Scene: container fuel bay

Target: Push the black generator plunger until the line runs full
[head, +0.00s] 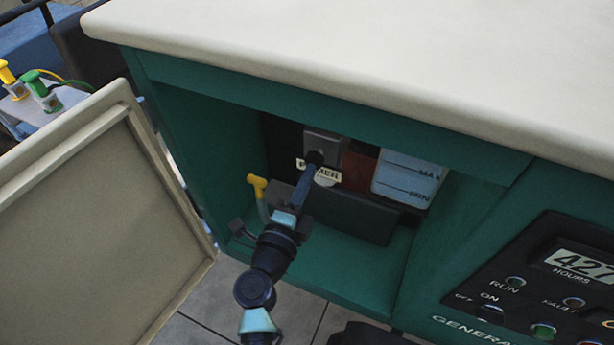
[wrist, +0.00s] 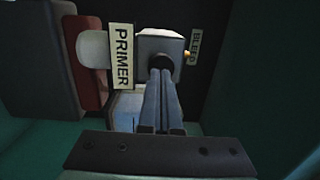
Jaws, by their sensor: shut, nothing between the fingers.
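The black plunger (head: 315,157) sticks out of the grey primer block (head: 323,143) inside the open green bay. A PRIMER label (head: 328,174) is beside it, partly hidden by my arm in the head view. My gripper (head: 309,168) is shut and empty, with its fingertips at the plunger. In the wrist view the gripper (wrist: 160,76) points at the black plunger (wrist: 162,62) on the grey block (wrist: 160,40); the fingertips overlap its lower part. I cannot tell whether they touch it. The PRIMER label (wrist: 121,55) reads clearly there. The fuel line's fill cannot be made out.
The beige door (head: 95,225) stands open at left. A yellow T-handle (head: 258,183) is left of my arm. A translucent tank (head: 405,178) with MAX and MIN marks is at right. The white counter (head: 380,50) overhangs the bay. A BLEED label (wrist: 194,44) is near a brass fitting (wrist: 189,56).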

